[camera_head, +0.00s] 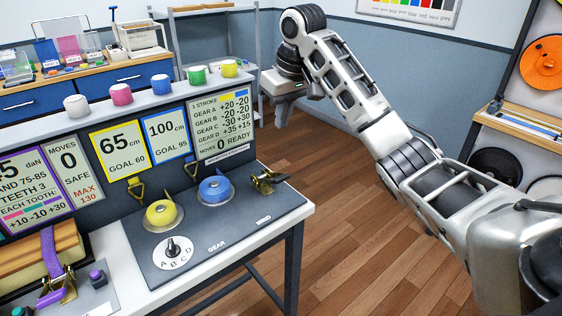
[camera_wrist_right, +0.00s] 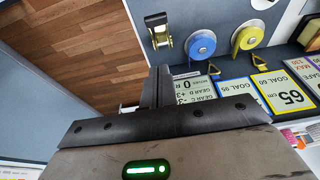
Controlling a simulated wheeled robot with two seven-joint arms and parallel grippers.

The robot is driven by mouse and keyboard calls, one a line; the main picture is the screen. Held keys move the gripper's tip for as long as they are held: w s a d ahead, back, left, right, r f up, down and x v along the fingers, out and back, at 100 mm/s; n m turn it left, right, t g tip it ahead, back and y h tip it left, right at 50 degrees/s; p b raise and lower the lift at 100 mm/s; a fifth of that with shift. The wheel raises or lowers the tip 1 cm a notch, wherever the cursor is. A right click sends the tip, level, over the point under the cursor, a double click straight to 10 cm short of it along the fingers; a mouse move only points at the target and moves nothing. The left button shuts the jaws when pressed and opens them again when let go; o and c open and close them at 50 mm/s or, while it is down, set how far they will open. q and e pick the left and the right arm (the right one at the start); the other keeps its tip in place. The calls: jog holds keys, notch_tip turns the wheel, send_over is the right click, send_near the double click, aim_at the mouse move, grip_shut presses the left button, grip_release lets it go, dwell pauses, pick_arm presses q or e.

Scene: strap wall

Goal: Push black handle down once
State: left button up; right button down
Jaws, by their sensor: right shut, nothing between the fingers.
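The black handle (camera_wrist_right: 155,20) tops a small gold ratchet in the right wrist view. In the head view this ratchet (camera_head: 266,181) sits at the right of the grey board, near the word WIND. My right gripper (camera_head: 283,112) is shut and empty, raised in the air beyond the board and right of the signs. Its closed fingers (camera_wrist_right: 157,88) show in the right wrist view, apart from the handle. A yellow spool (camera_head: 161,214) and a blue spool (camera_head: 215,188) lie left of the ratchet. A black gear knob (camera_head: 173,247) stands on a white A-to-D dial. My left gripper is out of view.
The signs read 65 cm, goal 60, and 100 cm, goal 95; the gear sign (camera_head: 222,125) reads moves 0, ready. Several coloured rolls (camera_head: 161,83) line the ledge above. A purple strap (camera_head: 50,252) with another ratchet is at left. Open floor lies right of the table.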

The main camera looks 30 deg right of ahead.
send_over(281, 176)
jog(key=w, duration=0.2)
notch_tip(281, 176, down, 10)
jog(key=r, duration=0.1)
jog(key=f, duration=0.1)
jog(key=s+f, duration=0.1)
jog(key=p, duration=0.1)
jog(key=shift+s+a+f, duration=0.15)
jog(key=shift+s+f, duration=0.1)
jog(key=shift+f, duration=0.15)
jog(key=shift+s+f, duration=0.4)
jog(key=shift+f, duration=0.25)
